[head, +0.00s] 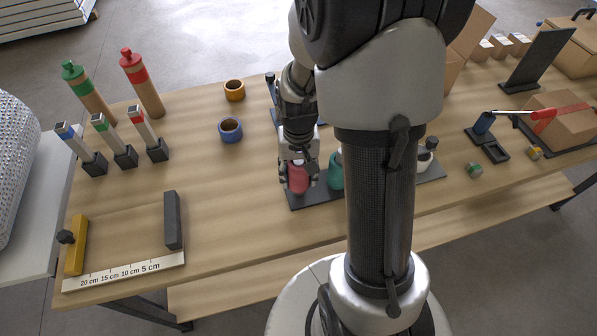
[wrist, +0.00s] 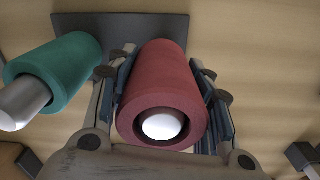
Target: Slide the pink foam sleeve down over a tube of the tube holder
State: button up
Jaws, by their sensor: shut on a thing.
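My gripper (head: 299,172) is shut on the pink foam sleeve (head: 298,181), one finger on each side. In the wrist view the pink sleeve (wrist: 160,85) shows its open end, with the white end of a tube (wrist: 162,126) inside the hole, so the sleeve is around that tube. The tube holder (head: 312,199) is a dark plate under it, also at the top of the wrist view (wrist: 118,24). A green sleeve (head: 335,172) sits on a neighbouring tube, whose pale end (wrist: 22,104) sticks out. I cannot tell whether the pink sleeve touches the plate.
My column hides the plate's middle; a white piece (head: 425,160) stands to its right. Blue (head: 230,129) and orange (head: 235,91) rings lie left of my arm. Bottles, block-mounted posts and a ruler (head: 125,271) occupy the left. The table between ruler and holder is clear.

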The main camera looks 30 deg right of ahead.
aim_at(298, 163)
jog(key=shift+f+b, duration=0.9)
jog(key=shift+f, duration=0.4)
dwell(0.4)
jog(key=o, duration=0.9)
jog(key=shift+c, duration=0.2)
jog(key=o, duration=0.6)
jog(key=shift+c, duration=0.2)
jog(key=shift+r, duration=0.1)
jog(key=shift+r+p, duration=3)
jog(key=shift+r, duration=0.45)
